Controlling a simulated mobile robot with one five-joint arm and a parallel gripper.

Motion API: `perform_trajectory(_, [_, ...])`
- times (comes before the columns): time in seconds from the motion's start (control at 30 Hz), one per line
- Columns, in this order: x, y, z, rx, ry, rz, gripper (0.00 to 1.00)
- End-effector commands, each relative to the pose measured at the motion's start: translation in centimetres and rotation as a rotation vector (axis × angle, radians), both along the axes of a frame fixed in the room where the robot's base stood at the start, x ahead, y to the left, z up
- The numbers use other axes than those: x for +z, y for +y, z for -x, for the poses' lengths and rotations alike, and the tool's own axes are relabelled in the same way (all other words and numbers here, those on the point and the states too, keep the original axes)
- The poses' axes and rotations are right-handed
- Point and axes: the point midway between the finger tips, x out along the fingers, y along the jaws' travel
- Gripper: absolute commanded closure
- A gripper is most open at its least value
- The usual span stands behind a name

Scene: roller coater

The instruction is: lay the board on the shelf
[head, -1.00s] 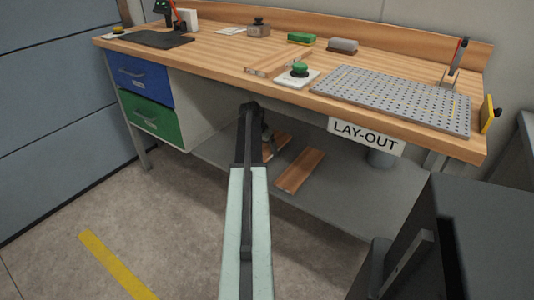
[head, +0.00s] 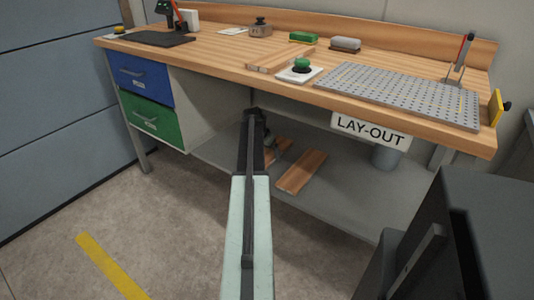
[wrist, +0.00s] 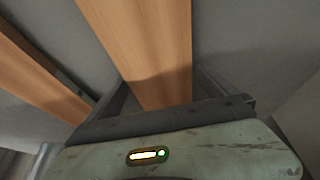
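Two light wooden boards show at the lower shelf under the bench. One board (head: 302,172) lies flat on the grey shelf (head: 340,200). The other (head: 283,150) is to its left, partly hidden by my arm in the head view. My gripper is mostly hidden behind the arm there. In the wrist view a board (wrist: 145,40) runs between the two fingers of my gripper (wrist: 160,78). The fingertips meet its left and right edges, so it looks gripped. The second board (wrist: 40,75) lies to the left, apart from it. Contact between the gripped board and the shelf cannot be told.
The bench top (head: 215,55) is above the shelf, with a perforated plate (head: 400,95), a green button (head: 301,64) and other items. Blue and green drawers (head: 150,115) stand left of the shelf. A dark cabinet (head: 490,230) is at the right.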

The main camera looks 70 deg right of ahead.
Motion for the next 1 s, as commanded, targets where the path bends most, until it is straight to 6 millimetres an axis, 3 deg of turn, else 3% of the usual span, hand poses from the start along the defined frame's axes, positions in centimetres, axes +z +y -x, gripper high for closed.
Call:
perform_trajectory(0.37, [0.9,0.1,0.0,-0.001,0.0,0.0,0.0])
perform_trajectory(0.57, [4.2,1.3,-0.2,0.0,0.0,0.0,0.0])
perform_trajectory(0.8, [9.7,3.3,-0.7,-0.001,0.001,0.0,0.0])
perform_trajectory(1.0, [11.7,4.4,-1.0,-0.001,0.001,0.0,0.0])
